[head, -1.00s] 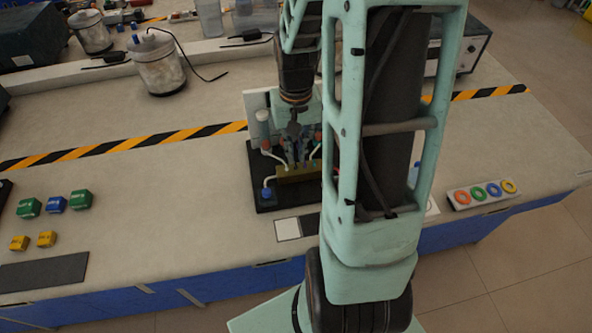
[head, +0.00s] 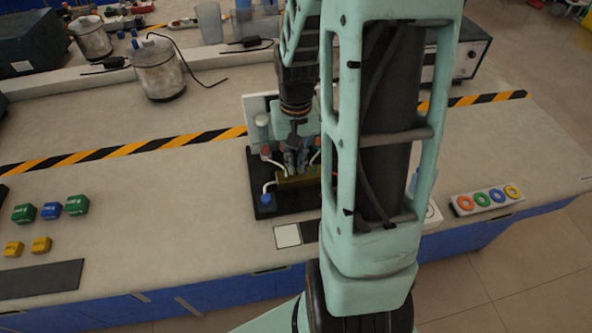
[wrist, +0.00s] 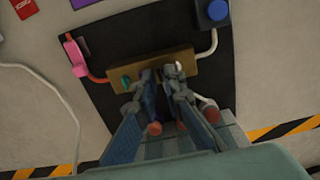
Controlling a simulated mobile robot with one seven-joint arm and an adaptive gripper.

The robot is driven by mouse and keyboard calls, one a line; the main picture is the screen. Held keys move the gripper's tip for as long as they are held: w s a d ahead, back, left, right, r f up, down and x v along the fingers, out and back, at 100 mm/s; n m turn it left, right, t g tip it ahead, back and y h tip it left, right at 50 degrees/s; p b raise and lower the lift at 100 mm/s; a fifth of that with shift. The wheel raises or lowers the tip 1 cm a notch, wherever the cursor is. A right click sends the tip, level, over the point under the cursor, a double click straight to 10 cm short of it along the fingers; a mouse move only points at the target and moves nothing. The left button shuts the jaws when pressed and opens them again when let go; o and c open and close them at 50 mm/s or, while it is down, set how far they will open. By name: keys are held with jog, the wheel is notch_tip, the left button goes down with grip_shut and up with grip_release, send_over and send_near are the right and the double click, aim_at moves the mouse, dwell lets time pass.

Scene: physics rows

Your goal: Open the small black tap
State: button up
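A brass manifold bar (wrist: 143,68) is fixed on a dark board (wrist: 112,40), with pipes running from its ends. It also shows in the head view (head: 288,182). My gripper (wrist: 160,74) has its fingertips at the bar's middle, pointing at it. A narrow gap shows between the fingertips, with something dark in it. I cannot make out the small black tap; the fingers may hide it. I cannot tell whether they grip anything. A small teal part (wrist: 126,80) is left of the fingers. A pale part (wrist: 179,67) is close beside the right fingertip.
A blue knob (wrist: 212,14) is at the board's upper right and a pink-red fitting (wrist: 75,57) at its left in the wrist view. A white strip with coloured rings (head: 486,199) lies right. Green and blue blocks (head: 50,210) lie left. A lidded jar (head: 158,68) stands behind.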

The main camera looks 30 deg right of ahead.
jog(key=shift+f+b, duration=0.5)
jog(key=shift+f, duration=0.2)
jog(key=shift+r+p, duration=0.35)
jog(key=shift+c, duration=0.2)
grip_shut()
jog(key=n+p, duration=0.1)
jog(key=n, duration=0.3)
jog(key=shift+n, duration=0.3)
jog(key=shift+n+p, duration=0.3)
jog(key=shift+n, duration=0.9)
